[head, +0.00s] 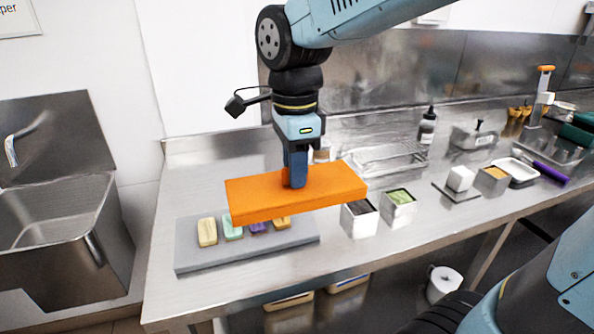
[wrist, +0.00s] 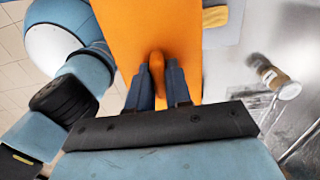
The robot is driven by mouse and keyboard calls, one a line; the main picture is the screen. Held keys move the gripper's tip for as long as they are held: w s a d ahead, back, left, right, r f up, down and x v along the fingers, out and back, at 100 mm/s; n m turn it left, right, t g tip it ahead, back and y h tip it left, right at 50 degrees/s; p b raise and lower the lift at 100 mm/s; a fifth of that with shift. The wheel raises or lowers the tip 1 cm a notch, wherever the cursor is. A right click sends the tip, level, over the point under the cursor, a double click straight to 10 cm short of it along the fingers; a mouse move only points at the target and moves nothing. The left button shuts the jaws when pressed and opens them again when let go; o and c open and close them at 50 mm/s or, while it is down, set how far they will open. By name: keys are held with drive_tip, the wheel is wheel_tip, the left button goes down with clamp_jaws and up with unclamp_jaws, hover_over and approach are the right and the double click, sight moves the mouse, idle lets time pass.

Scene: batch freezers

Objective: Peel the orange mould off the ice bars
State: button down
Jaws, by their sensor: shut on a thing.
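The orange mould (head: 262,199) is a flat rectangular block, held in the air above the grey board. My gripper (head: 295,180) comes down on its top and is shut on it. In the wrist view my gripper's two blue fingers (wrist: 159,88) close on an upright orange tab (wrist: 156,68) on the mould (wrist: 130,30). Several ice bars lie in a row on the board: a yellow one (head: 207,232), a mint one (head: 232,228), a purple one (head: 258,227) and an amber one (head: 283,222). The mould partly hides the bars to the right.
The grey board (head: 195,262) lies on the steel bench's left part. Two small tubs, one dark-filled (head: 360,218) and one green-filled (head: 398,208), stand just right of it. A clear tray (head: 375,160) and a bottle (head: 427,126) stand behind. A sink (head: 60,210) is at left.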

drive_tip(key=shift+r, duration=1.05)
drive_tip(key=shift+r, duration=2.45)
